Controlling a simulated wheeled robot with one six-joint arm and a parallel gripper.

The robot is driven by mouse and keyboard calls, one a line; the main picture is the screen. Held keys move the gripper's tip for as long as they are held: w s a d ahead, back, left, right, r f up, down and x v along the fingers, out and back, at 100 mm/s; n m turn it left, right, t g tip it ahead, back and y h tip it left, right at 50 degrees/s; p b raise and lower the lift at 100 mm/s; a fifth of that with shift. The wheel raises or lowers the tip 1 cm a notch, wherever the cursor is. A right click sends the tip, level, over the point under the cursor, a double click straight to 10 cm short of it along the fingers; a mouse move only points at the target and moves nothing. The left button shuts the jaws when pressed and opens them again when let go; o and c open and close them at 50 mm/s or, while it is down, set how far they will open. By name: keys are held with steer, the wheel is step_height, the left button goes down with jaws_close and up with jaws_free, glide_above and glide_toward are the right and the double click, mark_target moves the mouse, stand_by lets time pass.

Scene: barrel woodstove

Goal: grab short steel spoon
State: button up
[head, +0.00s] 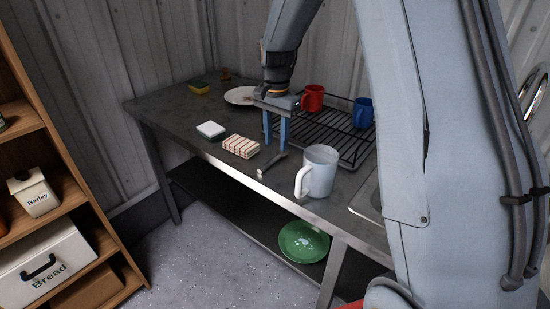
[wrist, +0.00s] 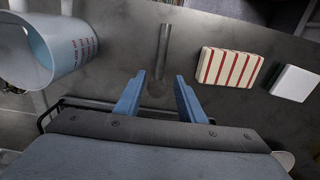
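The short steel spoon (wrist: 163,52) lies on the dark metal table. In the wrist view its handle points away from my gripper (wrist: 158,82), and its dim bowl end shows between the two blue fingertips. My gripper is open, with a gap on both sides of the spoon. In the head view my gripper (head: 276,146) points down over the table, and the spoon (head: 271,165) reaches from near the fingertips toward the front edge. I cannot tell the exact height of the fingertips above the table.
A white mug (head: 320,170) stands close to the right of the spoon. A striped sponge (head: 241,146) and a white block (head: 210,130) lie to the left. A black dish rack (head: 345,140) with red (head: 312,97) and blue (head: 363,112) mugs is behind. A plate (head: 239,96) lies farther back.

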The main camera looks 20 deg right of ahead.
mark_target(276, 156)
steer(key=shift+s+a+f+p, duration=0.1)
steer(key=shift+f+p, duration=0.3)
steer(key=shift+f, duration=0.75)
steer(key=shift+s+f+p, duration=0.1)
steer(key=shift+f+p, duration=0.3)
steer(key=shift+f, duration=0.75)
steer(key=shift+w, duration=0.1)
jaws_close()
